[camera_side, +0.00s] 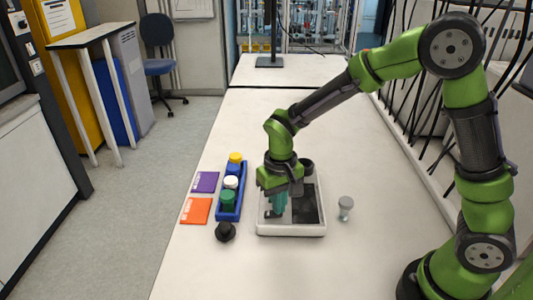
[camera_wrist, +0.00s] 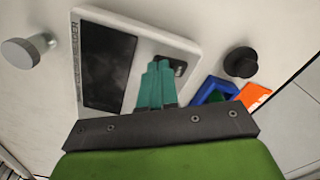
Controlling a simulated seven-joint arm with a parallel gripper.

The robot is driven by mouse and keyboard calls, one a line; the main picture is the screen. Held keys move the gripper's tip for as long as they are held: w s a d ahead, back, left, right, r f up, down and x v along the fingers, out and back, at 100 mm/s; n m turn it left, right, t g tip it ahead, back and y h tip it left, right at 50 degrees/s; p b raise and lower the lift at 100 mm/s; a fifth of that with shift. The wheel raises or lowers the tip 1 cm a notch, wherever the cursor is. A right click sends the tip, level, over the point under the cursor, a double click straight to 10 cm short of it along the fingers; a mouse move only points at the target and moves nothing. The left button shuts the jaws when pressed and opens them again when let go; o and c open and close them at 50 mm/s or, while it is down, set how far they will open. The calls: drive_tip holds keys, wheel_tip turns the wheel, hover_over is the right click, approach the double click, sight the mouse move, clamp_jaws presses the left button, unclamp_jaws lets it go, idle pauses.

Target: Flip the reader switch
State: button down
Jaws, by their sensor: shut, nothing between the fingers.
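The reader (camera_side: 300,231) is a white box with a dark screen (camera_side: 307,203), lying flat on the table. In the wrist view the reader (camera_wrist: 178,42) shows its dark screen (camera_wrist: 108,66) and, beside it, a small black switch plate (camera_wrist: 181,67). My gripper (camera_side: 276,211) points down over the left part of the reader, at the switch. In the wrist view my gripper (camera_wrist: 157,65) has its teal fingers together and empty, right beside the switch plate. The fingers partly hide the plate, so I cannot tell whether they touch it or which way the switch is set.
A blue rack (camera_side: 232,205) with several capped bottles stands left of the reader. A black knob-like piece (camera_side: 225,232) is in front of it. Purple (camera_side: 205,182) and orange (camera_side: 196,211) cards lie further left. A grey knob-shaped piece (camera_side: 346,207) stands right. The front table is clear.

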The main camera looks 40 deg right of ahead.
drive_tip(key=shift+f, duration=0.3)
drive_tip(key=shift+r, duration=3.55)
drive_tip(key=s+d+r+t+y, duration=0.1)
drive_tip(key=s+d+r+t, duration=0.2)
drive_tip(key=s+r, duration=0.2)
drive_tip(key=s+d+r+m+t+y, duration=0.1)
drive_tip(key=s+d+r+t, duration=0.2)
drive_tip(key=s+r, duration=0.3)
drive_tip(key=s+t, duration=0.1)
drive_tip(key=s, duration=0.1)
drive_tip(key=shift+s+r, duration=0.2)
drive_tip(key=shift+s, duration=0.2)
